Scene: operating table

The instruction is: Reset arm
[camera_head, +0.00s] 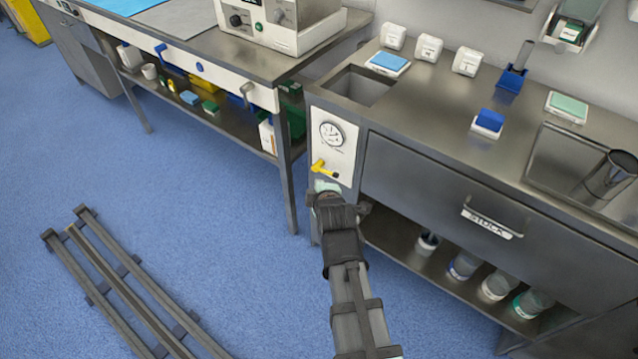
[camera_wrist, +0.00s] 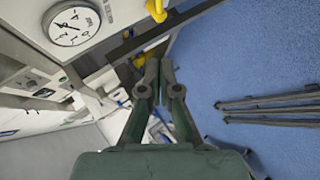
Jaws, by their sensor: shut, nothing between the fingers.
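My gripper (camera_head: 327,192) is at the end of my arm, low in front of the gauge panel at the left end of the steel counter. In the wrist view my gripper (camera_wrist: 159,72) has its two dark fingers close together with nothing between them. A yellow valve handle (camera_head: 321,167) is just above my gripper in the head view, on the white panel under the round gauge (camera_head: 331,134). In the wrist view the yellow handle (camera_wrist: 156,10) is beyond the fingertips and the gauge (camera_wrist: 73,23) is at upper left. My gripper appears apart from the handle.
The STOCK drawer (camera_head: 447,187) is shut, right of my arm. Several jars stand on the shelf (camera_head: 400,240) below it. A workbench (camera_head: 195,45) stands at upper left. Dark rails (camera_head: 118,281) lie on the blue floor (camera_head: 130,170), which is otherwise clear left of my arm.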

